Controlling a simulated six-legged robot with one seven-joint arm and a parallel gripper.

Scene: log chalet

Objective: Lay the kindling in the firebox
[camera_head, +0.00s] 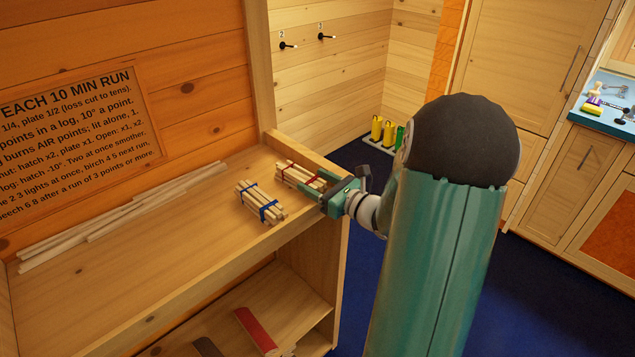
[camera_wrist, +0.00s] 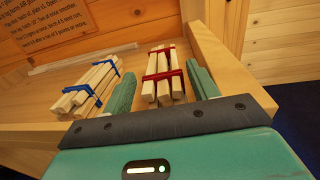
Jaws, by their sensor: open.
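Two kindling bundles lie on the upper wooden shelf. The bundle with red bands (camera_head: 297,177) is near the shelf's right end, and the bundle with blue bands (camera_head: 262,203) lies to its left. My gripper (camera_head: 320,188) is open at the near end of the red-banded bundle. In the wrist view, the red-banded bundle (camera_wrist: 163,75) lies between the two green fingers of my gripper (camera_wrist: 162,88), with the blue-banded bundle (camera_wrist: 92,88) outside the left finger. Whether a finger touches the red-banded bundle I cannot tell. No firebox shows in either view.
Long loose sticks (camera_head: 120,215) lie along the back of the shelf (camera_head: 165,262). A raised wooden side board (camera_head: 310,152) closes its right end. A lower shelf holds a red item (camera_head: 255,330). Colored cylinders (camera_head: 388,133) stand on the floor by the far wall.

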